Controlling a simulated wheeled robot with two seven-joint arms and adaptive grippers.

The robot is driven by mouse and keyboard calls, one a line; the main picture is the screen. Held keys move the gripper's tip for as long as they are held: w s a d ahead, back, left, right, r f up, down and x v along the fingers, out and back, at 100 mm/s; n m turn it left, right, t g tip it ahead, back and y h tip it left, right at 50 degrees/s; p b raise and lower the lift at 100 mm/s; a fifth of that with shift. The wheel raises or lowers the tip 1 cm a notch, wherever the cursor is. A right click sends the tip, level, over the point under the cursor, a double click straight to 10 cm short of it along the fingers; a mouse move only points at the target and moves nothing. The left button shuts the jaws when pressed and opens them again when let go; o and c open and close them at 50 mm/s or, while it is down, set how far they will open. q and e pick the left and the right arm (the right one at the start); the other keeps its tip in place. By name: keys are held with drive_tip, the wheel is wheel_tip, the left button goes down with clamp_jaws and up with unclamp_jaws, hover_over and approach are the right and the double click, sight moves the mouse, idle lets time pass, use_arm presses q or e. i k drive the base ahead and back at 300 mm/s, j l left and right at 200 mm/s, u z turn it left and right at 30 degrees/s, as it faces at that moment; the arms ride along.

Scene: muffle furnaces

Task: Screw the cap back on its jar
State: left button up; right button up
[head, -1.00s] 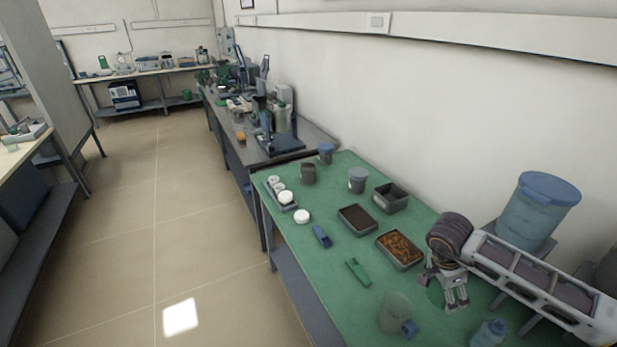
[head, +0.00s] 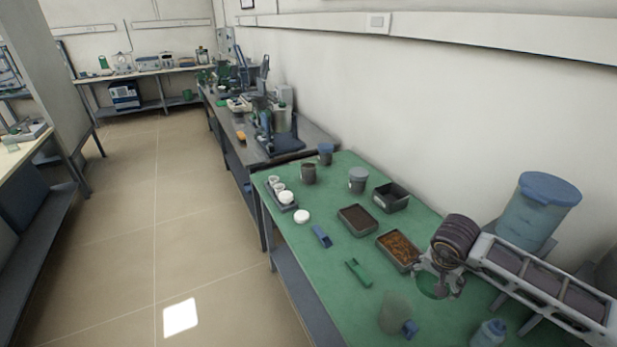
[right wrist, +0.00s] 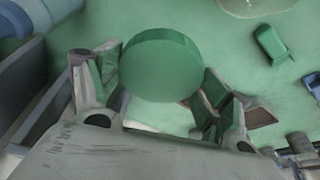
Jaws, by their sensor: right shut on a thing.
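My right gripper (head: 438,284) is low over the green bench at the near right in the head view. Its fingers close around a round green cap (right wrist: 160,66); the right wrist view shows the fingers (right wrist: 163,92) on either side of it. The cap also shows as a green oval between the fingers in the head view (head: 430,287). It is hard to tell from the mat, and I cannot tell whether it touches the bench. I cannot tell which vessel is its jar. My left gripper is not in view.
Two trays of dark (head: 357,219) and brown material (head: 399,249) lie behind the gripper. A green scoop (head: 358,272), a clear jug (head: 393,312) and a blue bottle (head: 489,334) are near. White cups and a white disc (head: 302,216) are far left.

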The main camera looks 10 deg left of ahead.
sight(308, 172)
drive_tip(key=i+j, duration=0.15)
drive_tip(key=j, duration=0.25)
drive_tip(key=i+j+u, duration=0.1)
drive_tip(key=j, duration=0.25)
drive_tip(key=i+j, duration=0.2)
drive_tip(key=j, duration=0.2)
drive_tip(key=i+j+u, duration=0.1)
drive_tip(key=j, duration=0.25)
drive_tip(key=i+j, duration=0.25)
drive_tip(key=j+u, duration=0.05)
drive_tip(key=j, duration=0.05)
